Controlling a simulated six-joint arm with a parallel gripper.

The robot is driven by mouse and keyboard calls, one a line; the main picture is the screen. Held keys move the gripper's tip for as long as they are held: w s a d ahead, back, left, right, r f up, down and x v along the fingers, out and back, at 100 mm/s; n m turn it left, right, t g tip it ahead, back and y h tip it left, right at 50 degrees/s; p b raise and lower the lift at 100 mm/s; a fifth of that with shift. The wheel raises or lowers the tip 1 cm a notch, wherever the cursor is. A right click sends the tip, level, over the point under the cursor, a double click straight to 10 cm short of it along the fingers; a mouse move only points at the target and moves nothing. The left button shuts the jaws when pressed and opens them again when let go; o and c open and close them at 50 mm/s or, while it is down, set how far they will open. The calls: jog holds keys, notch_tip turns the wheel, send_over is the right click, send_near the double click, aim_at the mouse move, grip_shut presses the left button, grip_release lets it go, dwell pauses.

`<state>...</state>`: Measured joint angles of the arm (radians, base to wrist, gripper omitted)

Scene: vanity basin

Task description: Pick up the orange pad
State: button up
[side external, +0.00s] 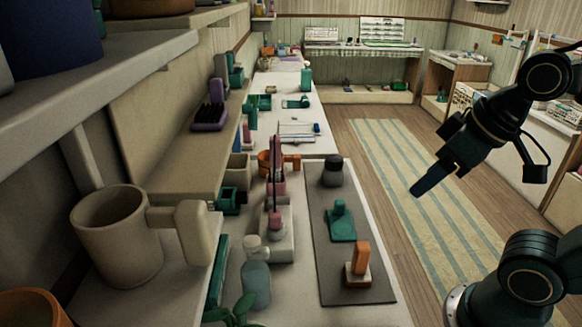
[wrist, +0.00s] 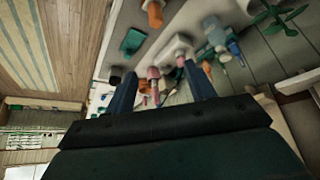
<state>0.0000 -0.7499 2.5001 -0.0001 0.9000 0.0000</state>
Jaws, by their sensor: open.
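The orange pad (side external: 362,255) stands upright on a small pale and dark base near the front end of the grey mat (side external: 346,283) on the counter. It also shows at the top of the wrist view as an orange shape (wrist: 154,12). My gripper (side external: 418,190) is up in the air to the right of the mat, over the floor side, apart from the pad. In the wrist view my gripper (wrist: 160,70) has its two dark fingers spread apart, with nothing held between them.
A teal block (side external: 341,223) and a dark round jar (side external: 332,172) share the mat. A pale tray (side external: 279,247) with pink items and a pale blue bottle (side external: 256,284) stand to its left. A beige mug (side external: 117,236) is at the left. Space above the mat is clear.

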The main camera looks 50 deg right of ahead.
jog(key=n+g, duration=0.6)
jog(key=n, duration=2)
send_over(363, 246)
jog(key=shift+w+f, duration=0.1)
jog(key=shift+f, duration=6.6)
jog(key=shift+f, duration=0.1)
jog(key=shift+f, duration=4.2)
jog(key=shift+f, duration=0.1)
jog(key=shift+d+f, duration=0.1)
jog(key=shift+f, duration=2.4)
